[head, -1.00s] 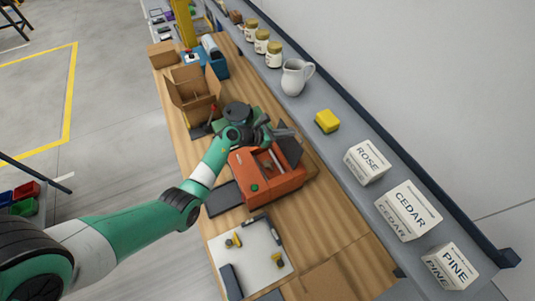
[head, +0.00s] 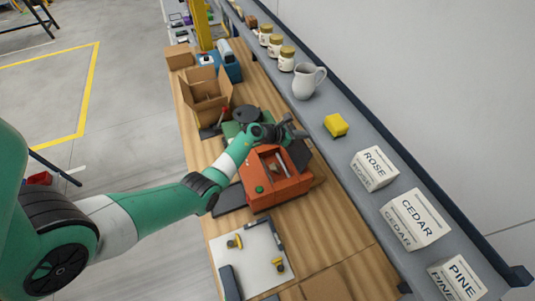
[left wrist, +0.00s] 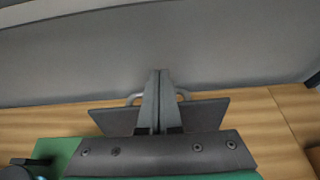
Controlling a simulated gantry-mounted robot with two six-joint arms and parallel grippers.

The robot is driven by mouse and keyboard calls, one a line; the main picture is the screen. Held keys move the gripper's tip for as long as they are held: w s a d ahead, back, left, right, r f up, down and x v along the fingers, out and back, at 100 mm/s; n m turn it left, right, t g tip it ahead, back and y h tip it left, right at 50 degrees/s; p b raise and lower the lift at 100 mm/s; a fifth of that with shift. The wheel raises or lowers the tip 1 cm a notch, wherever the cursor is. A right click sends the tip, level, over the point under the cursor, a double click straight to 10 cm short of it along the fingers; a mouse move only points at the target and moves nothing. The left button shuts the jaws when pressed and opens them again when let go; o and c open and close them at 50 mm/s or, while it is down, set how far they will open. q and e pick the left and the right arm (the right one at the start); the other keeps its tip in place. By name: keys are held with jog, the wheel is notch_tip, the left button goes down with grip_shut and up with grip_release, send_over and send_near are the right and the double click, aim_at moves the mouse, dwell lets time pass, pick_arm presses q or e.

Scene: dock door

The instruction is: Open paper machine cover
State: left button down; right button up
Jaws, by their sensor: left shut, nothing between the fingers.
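The orange paper machine (head: 278,187) sits on the wooden bench, its top open and its inside showing. A dark panel that looks like its cover (head: 300,153) stands raised along the machine's shelf side; my arm partly hides it. My left gripper (head: 297,131) is shut and empty at the far end of that panel. In the left wrist view, the closed fingers (left wrist: 156,100) are in front of a dark panel (left wrist: 205,115), with the ends of a grey loop handle showing on either side. I cannot tell whether they touch it. My right gripper is out of view.
A shelf along the wall holds a white pitcher (head: 307,82), a yellow block (head: 336,125), jars and boxes marked ROSE (head: 374,168), CEDAR (head: 415,218) and PINE (head: 457,280). An open carton (head: 206,100) stands beyond the machine. A white board (head: 250,262) with small parts lies nearer.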

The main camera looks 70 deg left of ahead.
pick_arm(q)
jog(key=p+v, duration=0.3)
jog(key=v, duration=0.8)
jog(key=shift+s+r, duration=0.15)
jog(key=shift+s, duration=0.15)
